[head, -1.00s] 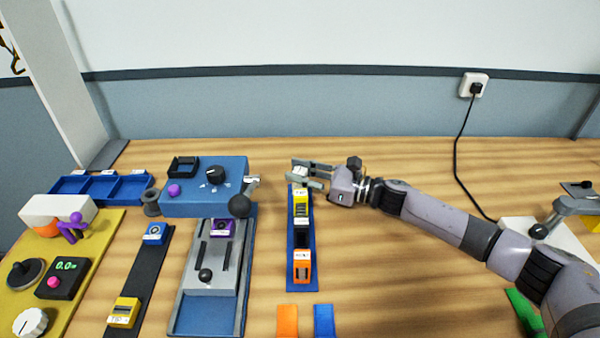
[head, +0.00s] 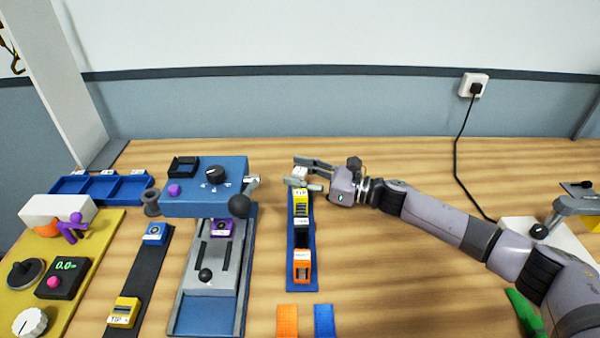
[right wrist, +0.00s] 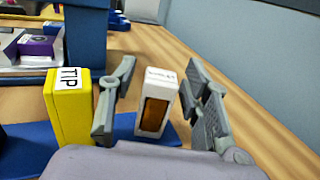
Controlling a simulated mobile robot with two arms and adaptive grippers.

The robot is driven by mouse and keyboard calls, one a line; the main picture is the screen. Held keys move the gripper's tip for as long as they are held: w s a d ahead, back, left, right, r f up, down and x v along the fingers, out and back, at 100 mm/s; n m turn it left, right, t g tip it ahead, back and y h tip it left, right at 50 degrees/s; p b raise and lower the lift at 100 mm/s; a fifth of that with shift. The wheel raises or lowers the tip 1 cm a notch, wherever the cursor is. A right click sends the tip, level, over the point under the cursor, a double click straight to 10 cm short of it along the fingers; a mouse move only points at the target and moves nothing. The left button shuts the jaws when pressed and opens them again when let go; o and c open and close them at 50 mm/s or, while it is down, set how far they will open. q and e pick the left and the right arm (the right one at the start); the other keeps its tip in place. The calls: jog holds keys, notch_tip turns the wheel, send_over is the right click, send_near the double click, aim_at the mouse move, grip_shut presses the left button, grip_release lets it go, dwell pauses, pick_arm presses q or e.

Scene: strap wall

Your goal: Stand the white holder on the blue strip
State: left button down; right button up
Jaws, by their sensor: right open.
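The white holder (right wrist: 159,84) has a label on top and an amber window in its front. It stands upright on the far end of the blue strip (right wrist: 127,125), apart from the yellow TIP holder (right wrist: 68,107). In the head view, the white holder (head: 299,172) is partly hidden by my gripper, and the blue strip (head: 302,284) runs toward the front. My right gripper (head: 292,171) is open, with one finger on each side of the white holder. In the right wrist view, gaps show between it and both fingers.
The yellow holder (head: 301,205) and an orange holder (head: 302,266) stand nearer on the same strip. A blue-grey machine (head: 203,197) with a ball-ended lever is to the left. Orange (head: 287,320) and blue (head: 324,320) pieces lie in front.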

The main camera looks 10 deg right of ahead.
aim_at(306, 175)
jog(key=b+v, duration=0.2)
jog(key=v, duration=0.4)
jog(key=shift+s+d, duration=0.15)
jog(key=shift+d, duration=0.1)
jog(key=shift+s+d, duration=0.3)
jog(key=shift+d, duration=0.05)
jog(key=shift+r, duration=0.1)
